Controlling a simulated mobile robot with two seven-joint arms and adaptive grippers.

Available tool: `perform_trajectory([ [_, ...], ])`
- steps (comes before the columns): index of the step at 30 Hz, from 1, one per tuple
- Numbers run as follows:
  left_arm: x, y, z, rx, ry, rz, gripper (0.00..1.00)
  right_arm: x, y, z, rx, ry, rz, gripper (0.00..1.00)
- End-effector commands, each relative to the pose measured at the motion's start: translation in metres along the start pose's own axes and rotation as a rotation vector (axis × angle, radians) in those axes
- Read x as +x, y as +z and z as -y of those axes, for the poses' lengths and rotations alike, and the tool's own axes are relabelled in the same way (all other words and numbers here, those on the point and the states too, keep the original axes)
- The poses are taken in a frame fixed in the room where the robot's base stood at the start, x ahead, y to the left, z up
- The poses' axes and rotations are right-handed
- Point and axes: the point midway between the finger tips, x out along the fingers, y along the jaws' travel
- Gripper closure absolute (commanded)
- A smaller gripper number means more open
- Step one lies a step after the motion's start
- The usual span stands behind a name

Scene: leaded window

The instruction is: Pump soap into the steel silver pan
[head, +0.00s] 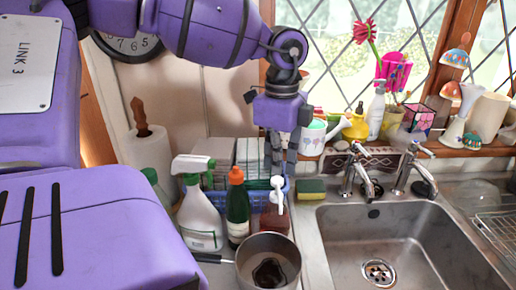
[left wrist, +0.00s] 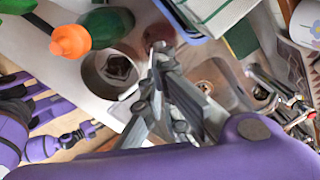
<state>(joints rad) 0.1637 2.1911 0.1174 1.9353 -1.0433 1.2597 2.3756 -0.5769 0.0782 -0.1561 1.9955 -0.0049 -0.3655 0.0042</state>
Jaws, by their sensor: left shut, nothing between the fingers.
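The soap bottle (head: 274,220) is reddish-brown with a white pump head and stands at the counter edge left of the sink. The steel silver pan (head: 242,262) stands just in front of it, with a dark patch inside that could be liquid or a reflection. The pan also shows in the left wrist view (left wrist: 90,80). My left gripper (head: 275,174) points down, shut and empty, just above the pump head. I cannot tell whether it touches the pump. In the left wrist view the fingers (left wrist: 160,58) partly hide the bottle.
A dark green bottle with an orange cap (head: 238,210) and a white spray bottle (head: 199,218) stand close on the left. A blue basket (head: 220,197) is behind. The sink (head: 415,235), taps (head: 357,178) and a sponge (head: 311,189) are right. Pots line the windowsill.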

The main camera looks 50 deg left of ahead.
Motion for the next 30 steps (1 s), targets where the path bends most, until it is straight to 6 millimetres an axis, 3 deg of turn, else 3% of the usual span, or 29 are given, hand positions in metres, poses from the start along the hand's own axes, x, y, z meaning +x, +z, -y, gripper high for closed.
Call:
perform_trajectory([
  [11, -0.003, 0.000, 0.000, 0.000, -0.002, 0.000, 1.00, 0.000, 0.002, 0.000, 0.000, 0.000, 0.004, 0.60],
  [24, -0.047, 0.000, 0.001, -0.001, -0.004, 0.001, 1.00, -0.001, -0.024, 0.001, -0.001, -0.002, -0.037, 0.60],
  [30, -0.059, 0.000, 0.000, 0.000, -0.002, 0.001, 1.00, -0.002, -0.027, 0.001, -0.001, -0.002, -0.041, 0.60],
])
